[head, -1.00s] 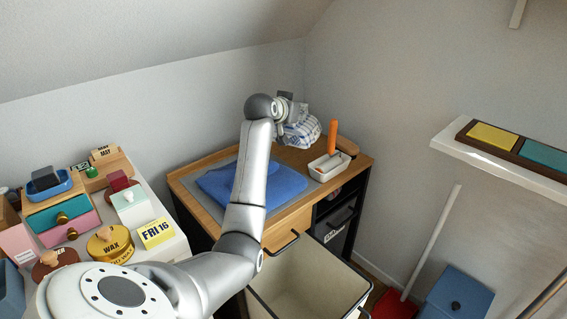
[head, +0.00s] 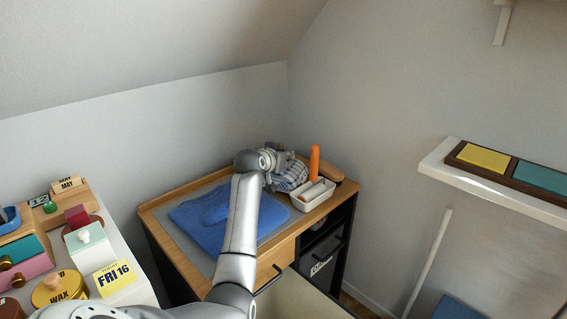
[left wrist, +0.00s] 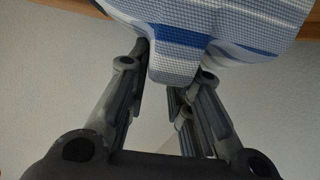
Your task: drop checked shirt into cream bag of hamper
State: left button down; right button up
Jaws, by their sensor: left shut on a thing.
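The checked shirt (head: 292,177), white with blue checks, is bunched up in my left gripper (head: 284,168). In the head view it appears just left of the white tray on the desk; I cannot tell whether it touches the desk. In the left wrist view the shirt (left wrist: 200,35) fills the top, with its lower fold between the fingers of my left gripper (left wrist: 163,75). The cream bag of the hamper (head: 302,300) shows only in part at the bottom edge, in front of the desk and below the shirt. My right gripper is not in view.
The wooden desk (head: 160,204) holds a folded blue cloth (head: 190,222), a white tray (head: 312,197) and an upright orange object (head: 314,162). A drawer handle (head: 268,281) sticks out towards the hamper. A wall shelf (head: 440,166) is at right; a cluttered white cabinet (head: 130,293) stands at left.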

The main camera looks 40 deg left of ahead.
pick_arm(q)
jog(key=shift+f, duration=0.2)
jog(key=shift+f, duration=0.2)
jog(key=c, duration=1.3)
grip_release()
